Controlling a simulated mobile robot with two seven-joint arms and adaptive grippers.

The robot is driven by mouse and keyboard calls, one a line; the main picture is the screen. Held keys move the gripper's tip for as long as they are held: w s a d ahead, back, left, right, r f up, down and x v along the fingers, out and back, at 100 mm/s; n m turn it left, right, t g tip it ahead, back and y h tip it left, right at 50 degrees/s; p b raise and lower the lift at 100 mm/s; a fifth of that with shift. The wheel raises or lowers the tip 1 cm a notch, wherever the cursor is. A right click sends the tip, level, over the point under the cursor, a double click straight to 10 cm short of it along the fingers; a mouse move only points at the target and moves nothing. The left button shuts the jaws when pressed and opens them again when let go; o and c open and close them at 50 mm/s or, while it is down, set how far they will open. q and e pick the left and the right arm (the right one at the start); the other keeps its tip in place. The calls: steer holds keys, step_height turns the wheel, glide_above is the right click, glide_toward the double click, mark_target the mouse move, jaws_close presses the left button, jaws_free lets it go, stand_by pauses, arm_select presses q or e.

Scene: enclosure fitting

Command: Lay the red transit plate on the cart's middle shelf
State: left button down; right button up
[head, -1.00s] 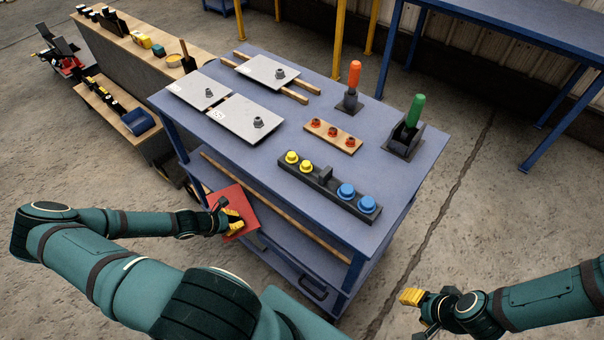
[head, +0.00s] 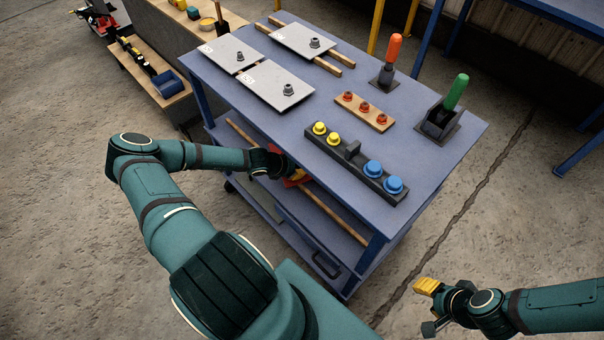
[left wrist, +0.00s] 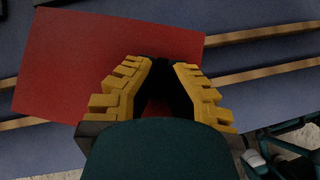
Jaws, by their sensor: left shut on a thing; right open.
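The red transit plate (left wrist: 90,65) fills the upper left of the left wrist view. My left gripper (left wrist: 172,66), with yellow ribbed fingers, is shut on its near edge. In the head view the left gripper (head: 290,176) reaches in under the cart's top, and only a small bit of the plate (head: 298,179) shows. The plate is over the middle shelf (left wrist: 275,95) and its wooden strips (left wrist: 265,72); I cannot tell whether it touches them. My right gripper (head: 429,306) is open and empty, in front of the cart at the right.
The blue cart top (head: 335,85) overhangs the shelf. It bears grey plates (head: 270,88), a block with yellow and blue knobs (head: 350,160), a wooden strip with red knobs (head: 365,110), and orange (head: 394,48) and green (head: 456,91) handles. Open floor lies in front.

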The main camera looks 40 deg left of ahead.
arm_select(q)
steer(key=shift+w+d, duration=0.15)
steer(key=shift+w, duration=0.25)
steer(key=f+b, duration=0.1)
steer(key=f, duration=0.2)
steer(key=shift+w+f+b, duration=0.15)
steer(key=shift+w+b, duration=0.05)
steer(key=shift+b, duration=0.15)
steer(key=shift+f, duration=0.35)
steer(key=c, duration=1.1)
jaws_free()
steer(key=shift+c, duration=0.2)
